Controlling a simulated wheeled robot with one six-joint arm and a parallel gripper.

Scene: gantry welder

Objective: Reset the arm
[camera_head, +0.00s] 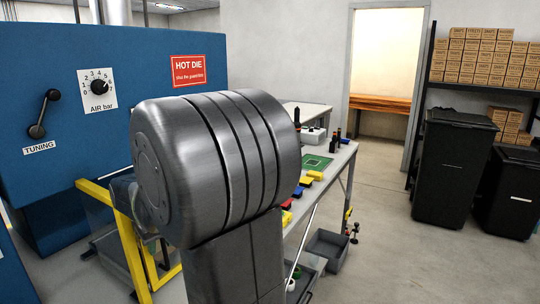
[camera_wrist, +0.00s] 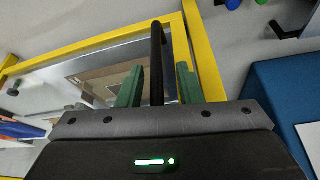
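My gripper (camera_wrist: 160,68) shows in the wrist view with its two green fingers apart. A black bar-shaped handle (camera_wrist: 157,45) runs up through the gap between them, closer to the left finger; there is space between it and the right finger. I cannot tell whether the left finger touches it. The handle lies in front of a clear panel in a yellow frame (camera_wrist: 207,60). In the head view the yellow frame (camera_head: 128,240) stands at the lower left. My large grey arm link fills the middle of that view and hides my gripper.
A blue machine (camera_head: 130,55) with a dial (camera_head: 99,87) and tuning lever (camera_head: 43,115) stands at the left. A workbench (camera_head: 338,165) with small coloured items stands behind my arm. Grey bins (camera_head: 327,250) sit below it. Black waste bins (camera_head: 452,170) stand right; floor between is clear.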

